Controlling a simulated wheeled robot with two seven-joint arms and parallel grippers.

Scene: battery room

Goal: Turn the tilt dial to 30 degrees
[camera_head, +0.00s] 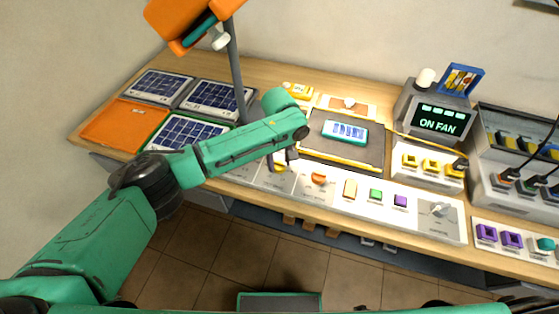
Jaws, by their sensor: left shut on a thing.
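My left arm comes in from the left, and my left gripper (284,160) points down at the white control panel along the bench's front edge. It is shut on a small knob at the panel's left part, which I take to be the tilt dial; the wrist and fingers hide most of it. I cannot read its angle or marks. To its right on the panel are an orange knob (319,178), a green button (376,194), a purple button (400,200) and a grey lever (438,209). My right gripper is not in view.
Dark solar panels (160,86) and an orange plate (111,125) lie at the left. A grey post carries an orange lamp-like head (182,22) near my arm. A dark tray (372,153) holds a teal block (345,131). A screen (440,121) reads "ON FAN".

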